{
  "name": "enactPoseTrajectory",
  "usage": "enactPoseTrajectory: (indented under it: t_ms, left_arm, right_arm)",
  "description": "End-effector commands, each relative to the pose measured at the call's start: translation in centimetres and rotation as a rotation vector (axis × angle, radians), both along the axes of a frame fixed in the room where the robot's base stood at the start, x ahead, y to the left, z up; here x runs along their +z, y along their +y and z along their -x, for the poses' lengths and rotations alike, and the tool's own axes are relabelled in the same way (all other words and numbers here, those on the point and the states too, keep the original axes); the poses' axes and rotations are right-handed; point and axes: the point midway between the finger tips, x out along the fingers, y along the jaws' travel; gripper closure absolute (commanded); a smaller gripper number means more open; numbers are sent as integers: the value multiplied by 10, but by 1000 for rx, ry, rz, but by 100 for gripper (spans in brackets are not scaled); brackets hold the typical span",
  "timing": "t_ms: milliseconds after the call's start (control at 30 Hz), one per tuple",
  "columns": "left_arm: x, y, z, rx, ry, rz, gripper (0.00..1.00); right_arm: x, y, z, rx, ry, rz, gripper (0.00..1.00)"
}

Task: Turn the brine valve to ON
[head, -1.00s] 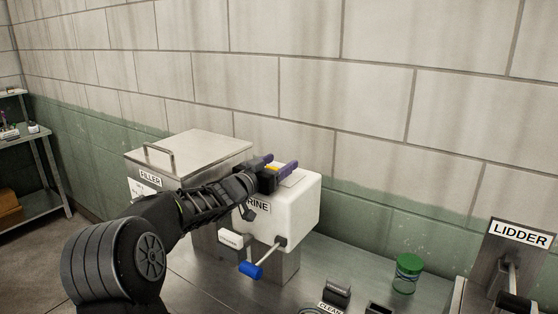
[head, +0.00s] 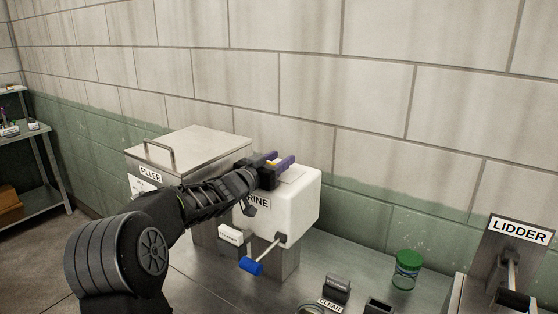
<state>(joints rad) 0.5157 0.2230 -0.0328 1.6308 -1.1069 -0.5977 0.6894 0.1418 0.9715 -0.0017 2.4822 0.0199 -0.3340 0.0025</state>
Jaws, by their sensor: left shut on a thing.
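The white brine tank (head: 302,208) stands on the steel bench, its BRINE label partly covered by my left arm. The brine valve, a metal lever with a blue grip (head: 251,267), comes out of the tank's lower front and slants down to the left. I cannot tell its setting. My left gripper (head: 281,161), with purple fingers, is over the top of the tank, well above and behind the blue grip. It is shut on a small yellow thing, mostly hidden between the fingers. My right gripper is out of view.
The steel filler box (head: 200,149) with a handled lid stands left of the tank. A small white labelled block (head: 231,235) is below the arm. A green-lidded jar (head: 407,269), a CLEAN sign (head: 330,305) and the LIDDER machine (head: 518,235) are to the right.

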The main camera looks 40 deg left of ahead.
Motion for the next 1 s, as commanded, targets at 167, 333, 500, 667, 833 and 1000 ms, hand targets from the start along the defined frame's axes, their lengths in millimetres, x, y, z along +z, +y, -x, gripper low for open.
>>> enactPoseTrajectory:
  t_ms: [167,333,500,667,833,1000]
  left_arm:
    - [0,0,0,-2,-1,0,100]
    - [2,0,-1,-54,-9,-4,100]
    - [3,-3,-1,-200,-7,-6,100]
    - [2,-8,1,-350,-6,-3,100]
    - [2,-11,2,-398,-1,-1,100]
    - [2,-11,2,-397,-2,-1,100]
  right_arm:
    - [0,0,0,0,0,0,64]
    - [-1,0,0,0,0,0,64]
    - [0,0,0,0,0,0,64]
    - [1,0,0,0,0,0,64]
    - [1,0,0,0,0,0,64]
    - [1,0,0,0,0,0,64]
